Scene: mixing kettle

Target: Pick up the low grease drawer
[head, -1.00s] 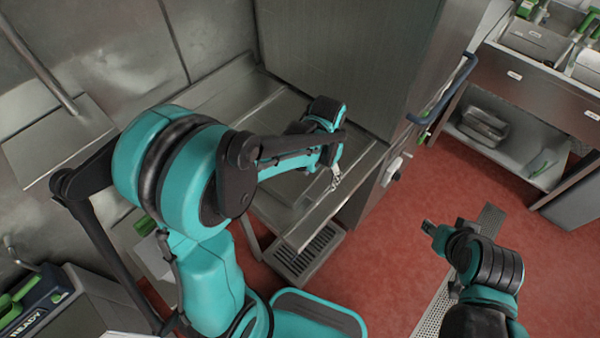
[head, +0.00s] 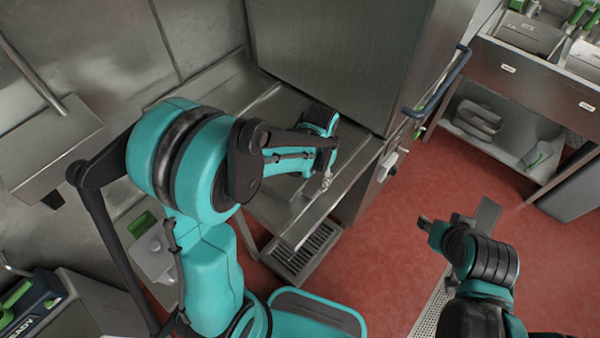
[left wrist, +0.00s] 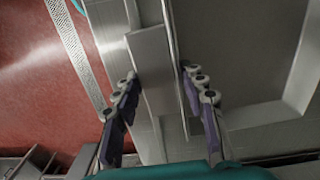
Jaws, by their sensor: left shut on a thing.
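The low grease drawer looks to be the shallow steel tray with a raised front lip (head: 318,222), low beside the tall steel cabinet; I cannot be sure it is the drawer. My left gripper (head: 326,183) is at that front lip. In the left wrist view, the left gripper (left wrist: 158,88) has one finger on each side of an upright steel lip (left wrist: 152,85), shut on it. The tray's bare inside (left wrist: 240,60) shows to the right. My right gripper (head: 427,222) is over the red floor, away from the tray; its jaws are too small to read.
A tall steel cabinet (head: 345,50) with a blue handle (head: 440,85) stands behind the tray. A floor drain grate (head: 303,252) lies below the lip. A steel counter with a lower shelf (head: 505,145) is at right. Red floor (head: 410,190) is clear between.

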